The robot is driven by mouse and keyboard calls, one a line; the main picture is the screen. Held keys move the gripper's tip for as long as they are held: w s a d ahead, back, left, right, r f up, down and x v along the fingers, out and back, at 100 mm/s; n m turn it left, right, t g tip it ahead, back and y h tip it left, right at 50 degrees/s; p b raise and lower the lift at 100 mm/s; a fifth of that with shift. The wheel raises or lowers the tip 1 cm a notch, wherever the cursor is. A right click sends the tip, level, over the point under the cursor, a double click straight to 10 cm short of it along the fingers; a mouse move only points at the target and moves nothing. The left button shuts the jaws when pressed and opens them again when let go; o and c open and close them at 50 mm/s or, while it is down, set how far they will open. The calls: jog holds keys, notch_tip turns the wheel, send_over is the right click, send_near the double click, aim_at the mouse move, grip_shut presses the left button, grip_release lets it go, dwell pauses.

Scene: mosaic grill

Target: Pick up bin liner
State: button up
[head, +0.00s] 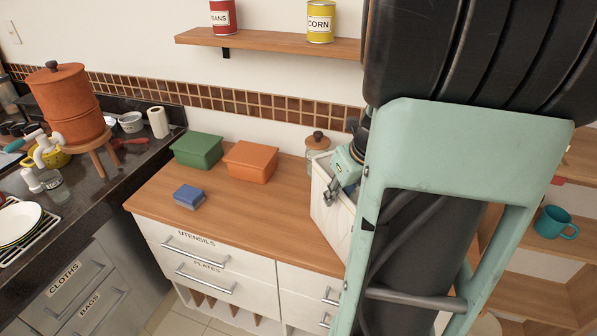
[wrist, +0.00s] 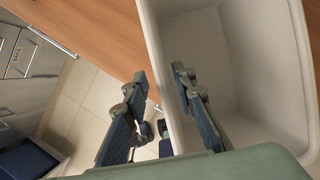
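A white, open-topped rectangular tub (head: 331,211), the only thing here that looks like the bin liner, stands on the right part of the wooden counter. In the wrist view its empty inside (wrist: 245,65) fills the right side. My gripper (wrist: 160,75) is open at the tub's near wall, with one finger outside and one inside the rim. A gap shows between the fingers, and I cannot tell whether either touches the wall. In the head view my gripper (head: 336,188) is at the tub's rim, and my arm hides the tub's right part.
A glass jar (head: 317,146) stands close behind the tub. An orange box (head: 250,161), a green box (head: 197,149) and a blue sponge (head: 189,196) are further left on the counter (head: 262,215). A shelf (head: 270,42) with cans hangs above.

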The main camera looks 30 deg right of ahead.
jog(key=b+x, duration=0.4)
jog(key=x, duration=0.1)
jog(key=shift+w+d+f, duration=0.15)
jog(key=shift+w, duration=0.35)
grip_shut()
